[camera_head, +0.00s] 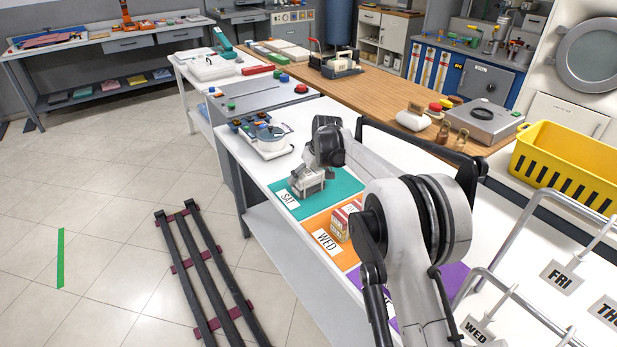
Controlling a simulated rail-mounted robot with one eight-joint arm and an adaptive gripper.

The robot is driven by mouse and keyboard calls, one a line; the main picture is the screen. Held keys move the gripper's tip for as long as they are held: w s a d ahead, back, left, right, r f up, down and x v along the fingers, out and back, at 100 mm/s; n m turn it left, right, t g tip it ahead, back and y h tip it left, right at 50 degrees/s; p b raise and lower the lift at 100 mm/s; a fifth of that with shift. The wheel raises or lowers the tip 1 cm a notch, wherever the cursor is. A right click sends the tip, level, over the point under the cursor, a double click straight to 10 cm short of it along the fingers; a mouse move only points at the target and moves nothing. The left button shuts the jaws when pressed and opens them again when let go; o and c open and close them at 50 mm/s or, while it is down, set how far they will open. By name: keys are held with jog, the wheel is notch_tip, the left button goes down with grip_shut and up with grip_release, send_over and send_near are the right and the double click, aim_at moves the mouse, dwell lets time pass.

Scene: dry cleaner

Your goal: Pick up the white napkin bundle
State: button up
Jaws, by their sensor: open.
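My gripper (306,189) points down over the teal mat labelled SAT (341,184) on the white table. It looks open, and my own wrist partly covers the view. I cannot tell whether anything white lies between or under its fingers. A white, rounded, roll-like thing (411,121) lies on the wooden counter behind the table, well apart from my gripper. It may be the napkin bundle, but it is too small to be sure.
A red-and-cream bundle (343,224) stands on the orange WED mat (349,258). A purple mat (452,277) is partly hidden by my arm. A yellow crate (563,165) and metal racks with day tags stand right. Small jars (460,139) stand near the white roll.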

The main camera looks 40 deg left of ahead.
jog(key=shift+a+f, duration=0.1)
jog(key=shift+f, duration=0.1)
jog(key=c, duration=1)
jog(key=shift+o, duration=0.2)
jog(key=shift+r, duration=0.2)
